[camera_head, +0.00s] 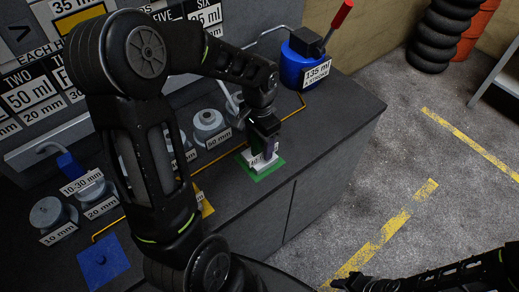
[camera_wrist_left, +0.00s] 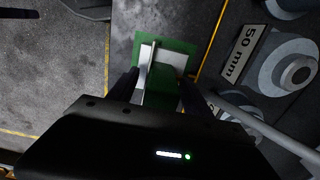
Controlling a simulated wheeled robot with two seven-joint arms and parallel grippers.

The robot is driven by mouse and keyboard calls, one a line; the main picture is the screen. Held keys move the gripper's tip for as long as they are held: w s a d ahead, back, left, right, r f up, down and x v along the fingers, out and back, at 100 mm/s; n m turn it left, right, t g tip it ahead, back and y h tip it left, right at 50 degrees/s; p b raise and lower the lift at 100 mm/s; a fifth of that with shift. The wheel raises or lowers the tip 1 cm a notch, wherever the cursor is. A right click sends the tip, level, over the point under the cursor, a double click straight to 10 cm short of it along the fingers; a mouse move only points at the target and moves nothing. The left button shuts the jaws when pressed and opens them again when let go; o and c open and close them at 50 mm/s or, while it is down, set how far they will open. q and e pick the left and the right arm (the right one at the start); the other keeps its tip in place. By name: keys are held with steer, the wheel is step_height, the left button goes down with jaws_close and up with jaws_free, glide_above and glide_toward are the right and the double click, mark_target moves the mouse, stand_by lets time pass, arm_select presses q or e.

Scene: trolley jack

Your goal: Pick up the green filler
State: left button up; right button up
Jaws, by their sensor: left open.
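A green square (camera_head: 263,168) lies on the dark bench top near its front edge, with a white labelled piece (camera_head: 250,160) on it. In the left wrist view, the green square (camera_wrist_left: 183,47) carries a white piece and a thin pale upright strip (camera_wrist_left: 147,72). My left gripper (camera_head: 264,150) points down over the green square; in the wrist view its open fingers (camera_wrist_left: 160,90) stand on either side of the strip and some green. Whether they touch anything is unclear. The filler's full shape is partly hidden by the gripper. My right gripper (camera_head: 350,283) is at the lower right, over the floor.
Grey round pieces (camera_head: 209,125) with size labels stand behind on the bench. A blue jack pump (camera_head: 303,62) with a red-tipped handle stands at the back right. A blue square (camera_head: 101,261) lies at the left.

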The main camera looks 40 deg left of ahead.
arm_select(q)
jaws_close()
stand_by(0.5)
stand_by(0.8)
